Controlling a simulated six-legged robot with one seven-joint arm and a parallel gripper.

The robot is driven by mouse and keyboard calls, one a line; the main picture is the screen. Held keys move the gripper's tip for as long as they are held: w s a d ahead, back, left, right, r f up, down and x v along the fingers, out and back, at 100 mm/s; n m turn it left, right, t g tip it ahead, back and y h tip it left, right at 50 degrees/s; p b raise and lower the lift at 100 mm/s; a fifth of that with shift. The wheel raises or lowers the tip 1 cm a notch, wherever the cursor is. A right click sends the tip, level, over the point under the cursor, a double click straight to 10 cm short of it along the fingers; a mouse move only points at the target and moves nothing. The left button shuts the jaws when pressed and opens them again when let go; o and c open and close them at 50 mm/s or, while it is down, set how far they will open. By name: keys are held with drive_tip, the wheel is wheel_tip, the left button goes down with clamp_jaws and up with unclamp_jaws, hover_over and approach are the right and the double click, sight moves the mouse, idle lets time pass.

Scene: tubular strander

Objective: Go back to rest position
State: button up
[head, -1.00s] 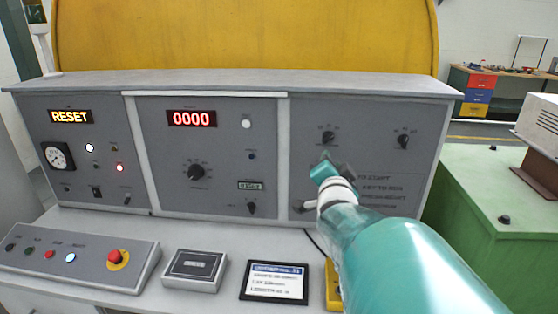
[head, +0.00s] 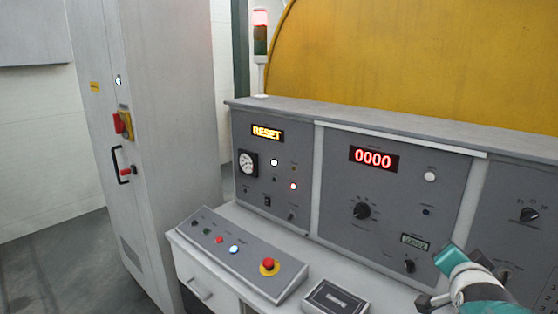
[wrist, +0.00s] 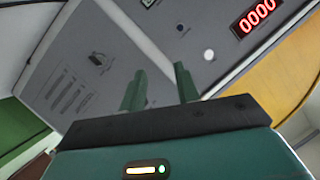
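My gripper (wrist: 160,78) shows two green fingers standing apart in the wrist view, with nothing seen between them. It points at the grey control console (wrist: 75,90). In the head view my gripper (head: 452,262) is at the lower right, in front of the console's right part. I cannot tell the exact gap between it and the panel.
The console bears a RESET display (head: 267,133) and a red 0000 display (head: 373,158). A sloped button box (head: 240,252) with a red emergency button (head: 269,265) sits on the desk. A tall grey cabinet (head: 150,150) stands at left, with open floor (head: 60,260) beside it.

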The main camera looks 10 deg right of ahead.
drive_tip(key=s+a+f+n+g+y, duration=0.1)
drive_tip(key=a+f+n+y, duration=0.2)
drive_tip(key=a, duration=0.5)
drive_tip(key=s+a+f+n+g+y, duration=0.1)
drive_tip(key=a+n+y, duration=0.25)
drive_tip(key=a, duration=0.45)
drive_tip(key=s+a+f+n+g+y, duration=0.1)
drive_tip(key=s+a+f+n+g, duration=0.1)
drive_tip(key=s+a+n+g, duration=0.2)
drive_tip(key=s+a+n, duration=0.3)
drive_tip(key=s+a, duration=0.1)
drive_tip(key=a, duration=0.2)
drive_tip(key=shift+a+f, duration=0.15)
drive_tip(key=shift+f, duration=0.2)
drive_tip(key=shift+d, duration=0.2)
